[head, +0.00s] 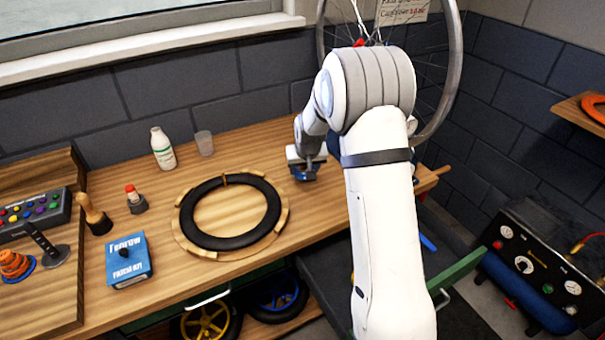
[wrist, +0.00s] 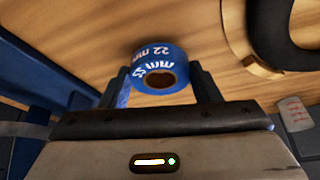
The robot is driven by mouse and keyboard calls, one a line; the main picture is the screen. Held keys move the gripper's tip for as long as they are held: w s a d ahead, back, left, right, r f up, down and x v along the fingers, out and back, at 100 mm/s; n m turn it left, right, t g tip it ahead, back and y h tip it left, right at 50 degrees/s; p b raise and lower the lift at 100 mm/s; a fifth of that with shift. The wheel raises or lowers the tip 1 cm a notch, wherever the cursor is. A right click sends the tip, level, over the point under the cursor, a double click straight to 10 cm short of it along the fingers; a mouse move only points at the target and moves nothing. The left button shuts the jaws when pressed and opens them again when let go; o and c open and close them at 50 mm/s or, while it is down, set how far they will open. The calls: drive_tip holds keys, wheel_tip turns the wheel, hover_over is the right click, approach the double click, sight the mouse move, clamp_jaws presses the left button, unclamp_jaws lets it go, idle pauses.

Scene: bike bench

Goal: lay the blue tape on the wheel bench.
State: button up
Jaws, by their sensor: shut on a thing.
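The blue tape (wrist: 150,58), a roll with white "22 mm" lettering, sits between the fingers of my gripper (wrist: 160,84) in the wrist view. My gripper is shut on it. In the head view my gripper (head: 303,172) points down over the right part of the wooden wheel bench (head: 325,197), and a small bit of blue shows at its tip. I cannot tell whether the roll touches the wood. The bench's wood also fills much of the wrist view (wrist: 105,30).
A black tyre (head: 271,222) on a round wooden stand lies left of my gripper. A white bottle (head: 163,150), a clear cup (head: 204,143) and a blue box (head: 128,262) stand further left. A wheel (head: 447,80) hangs behind my arm. Bare wood surrounds my gripper.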

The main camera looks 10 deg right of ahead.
sight(304, 183)
drive_tip(key=shift+f, duration=1.65)
drive_tip(key=o, duration=1)
drive_tip(key=shift+r+p, duration=0.25)
drive_tip(key=shift+p, duration=0.05)
drive_tip(key=b+v, duration=0.2)
drive_tip(key=v, duration=1)
drive_tip(key=s+r, duration=0.3)
drive_tip(key=s, duration=0.4)
drive_tip(key=s+r, duration=0.4)
drive_tip(key=s, duration=0.2)
drive_tip(key=shift+g, duration=0.8)
drive_tip(key=shift+s+d+r, duration=0.1)
drive_tip(key=shift+s, duration=3.25)
drive_tip(key=shift+s+d+r, duration=0.1)
drive_tip(key=shift+s+d, duration=0.05)
drive_tip(key=shift+s, duration=3.15)
drive_tip(key=shift+s+d+r, duration=0.1)
drive_tip(key=shift+s, duration=3.25)
